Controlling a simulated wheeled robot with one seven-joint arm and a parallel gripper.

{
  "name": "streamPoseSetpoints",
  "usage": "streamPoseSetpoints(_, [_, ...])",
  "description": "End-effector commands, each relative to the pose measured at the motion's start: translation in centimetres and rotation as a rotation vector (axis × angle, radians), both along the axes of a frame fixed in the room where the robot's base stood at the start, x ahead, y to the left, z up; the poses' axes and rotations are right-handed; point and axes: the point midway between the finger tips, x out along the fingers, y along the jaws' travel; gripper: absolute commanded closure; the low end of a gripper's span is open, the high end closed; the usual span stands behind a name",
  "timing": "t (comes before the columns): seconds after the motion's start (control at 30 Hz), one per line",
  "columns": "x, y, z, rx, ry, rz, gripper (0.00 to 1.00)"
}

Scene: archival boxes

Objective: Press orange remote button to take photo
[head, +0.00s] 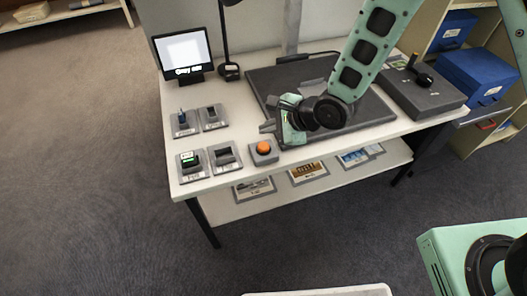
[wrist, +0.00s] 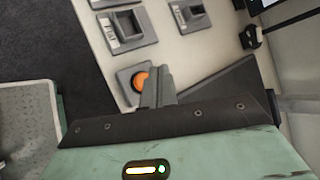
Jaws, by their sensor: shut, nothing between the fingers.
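The orange button (head: 264,147) sits on a small grey box near the front edge of the white table. In the wrist view the orange button (wrist: 141,81) shows just left of my fingertips, partly hidden by them. My gripper (head: 268,130) is shut and empty, beside the button in the head view. In the wrist view my gripper (wrist: 157,85) points towards the grey box, and its fingers overlap the button's right edge. I cannot tell whether the fingers touch the button.
Several grey holders (head: 224,156) with labels stand left of the button. A small screen (head: 183,52) stands at the back left, and a dark grey board (head: 355,118) lies under my arm. Blue boxes (head: 478,72) sit on a shelf at the right. Pictures (head: 307,172) lie on the lower shelf.

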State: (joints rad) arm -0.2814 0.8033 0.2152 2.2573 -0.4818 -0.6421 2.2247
Motion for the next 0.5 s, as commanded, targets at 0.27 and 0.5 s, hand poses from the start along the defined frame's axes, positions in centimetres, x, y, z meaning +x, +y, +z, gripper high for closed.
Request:
streamPoseSetpoints(0.27, [0.0,0.0,-3.4,0.000,0.001,-0.001,1.00])
streamPoseSetpoints(0.5, [0.0,0.0,-3.6,0.000,0.000,0.000,1.00])
